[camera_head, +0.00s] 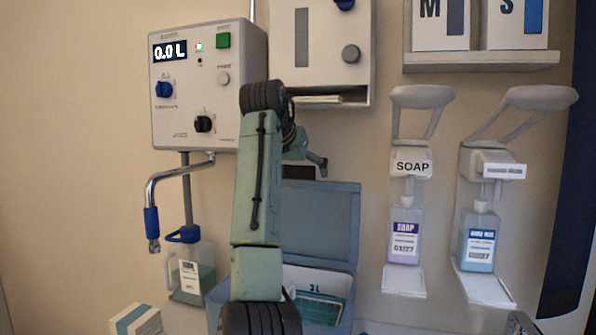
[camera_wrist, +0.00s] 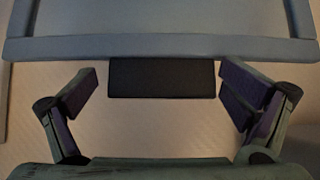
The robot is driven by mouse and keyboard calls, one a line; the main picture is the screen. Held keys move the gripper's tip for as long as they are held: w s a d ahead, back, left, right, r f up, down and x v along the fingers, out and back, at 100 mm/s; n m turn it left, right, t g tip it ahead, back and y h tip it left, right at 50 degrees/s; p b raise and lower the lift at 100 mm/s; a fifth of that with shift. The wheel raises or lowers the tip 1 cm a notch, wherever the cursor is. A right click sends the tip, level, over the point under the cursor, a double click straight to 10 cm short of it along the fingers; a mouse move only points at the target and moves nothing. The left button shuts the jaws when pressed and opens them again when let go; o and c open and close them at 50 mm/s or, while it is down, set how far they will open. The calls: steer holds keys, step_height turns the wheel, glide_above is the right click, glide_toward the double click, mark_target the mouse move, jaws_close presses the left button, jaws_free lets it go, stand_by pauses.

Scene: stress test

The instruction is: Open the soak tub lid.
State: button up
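The blue-grey soak tub lid (camera_head: 335,215) stands raised, close to upright, behind the open tub (camera_head: 338,318) in the head view. Inside the tub, a teal rack or tray and a white label are partly visible. The lid's black handle (camera_wrist: 161,78) projects from its edge in the wrist view; it also shows at the lid's top in the head view (camera_head: 298,172). My gripper (camera_wrist: 158,84) is open, with its fingers on either side of the handle and a gap on both sides. My arm hides the left part of the lid and tub.
A control panel (camera_head: 190,112) reading 0.0 L hangs left, with a faucet (camera_head: 152,205) and a jug (camera_head: 205,270) below it. A dispenser box (camera_head: 330,65) is above the lid. The SOAP dispenser (camera_head: 404,235) and another dispenser (camera_head: 480,240) are on the right.

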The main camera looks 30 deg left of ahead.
steer(key=v, duration=1.2)
steer(key=shift+d, duration=0.1)
